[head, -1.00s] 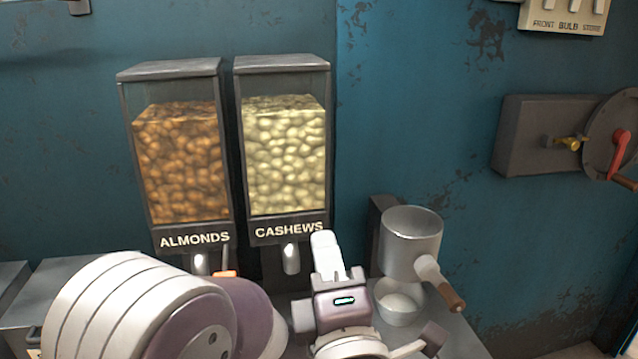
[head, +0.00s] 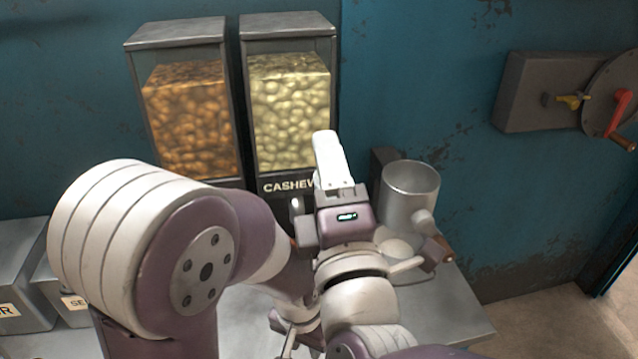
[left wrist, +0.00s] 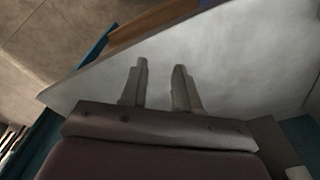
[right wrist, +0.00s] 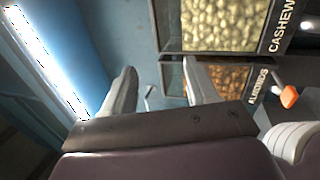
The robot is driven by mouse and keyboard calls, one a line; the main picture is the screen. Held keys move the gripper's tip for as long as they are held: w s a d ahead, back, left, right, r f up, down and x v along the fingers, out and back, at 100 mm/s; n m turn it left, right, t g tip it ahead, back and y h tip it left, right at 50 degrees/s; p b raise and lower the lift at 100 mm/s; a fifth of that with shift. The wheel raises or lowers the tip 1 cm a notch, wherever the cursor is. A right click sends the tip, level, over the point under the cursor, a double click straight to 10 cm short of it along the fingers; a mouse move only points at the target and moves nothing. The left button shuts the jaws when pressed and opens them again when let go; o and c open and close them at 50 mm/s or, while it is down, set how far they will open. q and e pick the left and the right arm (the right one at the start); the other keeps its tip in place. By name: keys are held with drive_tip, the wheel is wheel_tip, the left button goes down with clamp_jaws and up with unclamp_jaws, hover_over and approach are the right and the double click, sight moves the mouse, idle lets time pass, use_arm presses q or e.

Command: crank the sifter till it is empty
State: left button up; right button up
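The sifter (head: 410,192) is a grey metal cup mounted at the right end of the counter. Its crank, with a brown grip (head: 446,260), is partly hidden behind my right wrist. The sifter's contents cannot be made out. Below it is a bowl (head: 399,248) with white contents. My right gripper (head: 328,150) points up in front of the cashews, left of the sifter; in the right wrist view (right wrist: 160,85) it is open and empty. My left gripper is mostly hidden in the head view. In the left wrist view (left wrist: 160,80) its fingers are apart, with nothing between them.
The cashew dispenser (head: 290,100) and almond dispenser (head: 187,110) stand against the blue wall behind my right gripper. A wall box with a red crank (head: 620,110) is at the right. A pale grey surface (left wrist: 230,50) fills much of the left wrist view. Floor lies beyond the counter.

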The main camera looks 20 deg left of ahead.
use_arm(q)
drive_tip(key=shift+w+r, duration=0.3)
drive_tip(key=shift+w, duration=0.1)
use_arm(e)
drive_tip(key=shift+o, duration=0.6)
drive_tip(key=f, duration=0.1)
drive_tip(key=a+f, duration=0.1)
drive_tip(key=f+n+g, duration=0.1)
drive_tip(key=shift+s+a+f, duration=0.15)
drive_tip(key=shift+s+f, duration=0.05)
drive_tip(key=shift+s, duration=0.1)
use_arm(q)
wheel_tip(320, 180, up, 5)
drive_tip(key=p, duration=0.5)
drive_tip(key=shift+r, duration=0.2)
use_arm(e)
drive_tip(key=r+v, duration=0.2)
drive_tip(key=v, duration=0.9)
drive_tip(key=shift+s+d+r, duration=0.45)
drive_tip(key=shift+d+r, duration=0.1)
use_arm(q)
drive_tip(key=shift+p, duration=0.3)
